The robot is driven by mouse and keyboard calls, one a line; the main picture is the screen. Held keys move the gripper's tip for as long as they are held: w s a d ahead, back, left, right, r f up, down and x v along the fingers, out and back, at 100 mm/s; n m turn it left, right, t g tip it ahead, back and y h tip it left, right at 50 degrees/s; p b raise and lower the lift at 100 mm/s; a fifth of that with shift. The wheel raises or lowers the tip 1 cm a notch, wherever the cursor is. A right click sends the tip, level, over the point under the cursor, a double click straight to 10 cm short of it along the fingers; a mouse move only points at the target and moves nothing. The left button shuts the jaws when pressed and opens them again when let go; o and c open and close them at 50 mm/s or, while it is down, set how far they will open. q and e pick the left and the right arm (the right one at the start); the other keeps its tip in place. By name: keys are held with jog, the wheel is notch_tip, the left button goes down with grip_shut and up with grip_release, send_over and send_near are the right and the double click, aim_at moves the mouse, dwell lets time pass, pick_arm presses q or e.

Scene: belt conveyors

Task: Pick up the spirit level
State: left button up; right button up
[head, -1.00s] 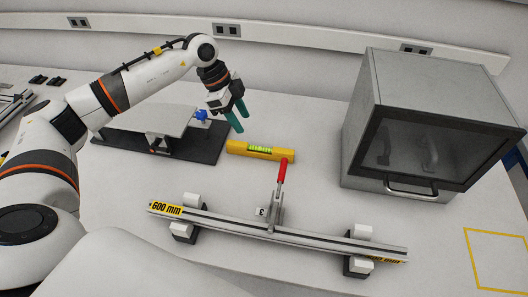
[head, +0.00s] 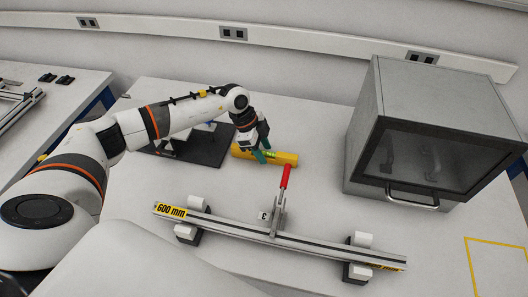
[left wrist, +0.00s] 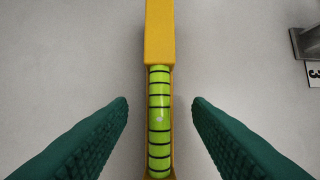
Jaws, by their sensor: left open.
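The spirit level (head: 284,159) is a yellow bar with a green vial, lying on the white table behind the metal rail. In the left wrist view the spirit level (left wrist: 159,35) runs lengthwise up the middle of the picture. My left gripper (head: 263,158) is over its vial part, with green fingers pointing down. In the left wrist view the fingers of the left gripper (left wrist: 160,115) are open, one on each side of the bar, with a gap on both sides. The fingers hide part of the level in the head view. My right gripper is not in view.
A metal rail (head: 320,248) marked 600 mm rests on blocks in front, with a red-handled clamp (head: 286,177) standing up near the level. A grey cabinet (head: 440,110) with a dark window stands at right. A dark base plate (head: 206,152) lies behind my left arm.

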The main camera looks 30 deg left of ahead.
pick_arm(q)
jog(key=shift+w+d+f, duration=0.1)
jog(key=shift+d+f, duration=0.1)
jog(key=shift+f, duration=0.35)
grip_shut()
jog(key=shift+r, duration=0.1)
